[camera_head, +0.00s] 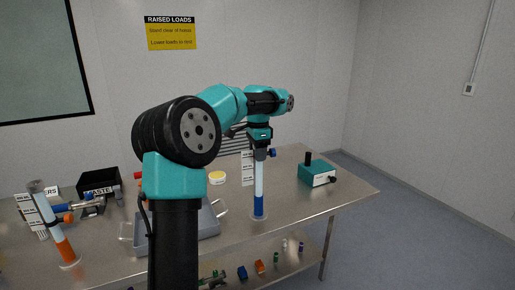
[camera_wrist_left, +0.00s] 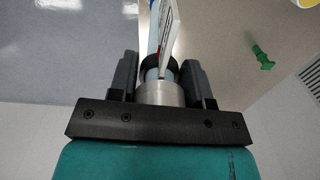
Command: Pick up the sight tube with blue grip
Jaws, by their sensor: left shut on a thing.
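The left wrist view shows the fingers (camera_wrist_left: 160,75) on either side of the tube's silver cap (camera_wrist_left: 163,94), with a white label strip beside the tube. I cannot tell whether the tube's clear base touches the table. My right gripper is not in view.
A grey tray (camera_head: 205,222) is partly hidden behind my left arm. A black waste bin (camera_head: 98,182) stands at the back left, a yellow-topped round container (camera_head: 217,177) behind the tray, and a teal box (camera_head: 317,173) at the right. Small coloured parts (camera_head: 260,267) lie on the lower shelf.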

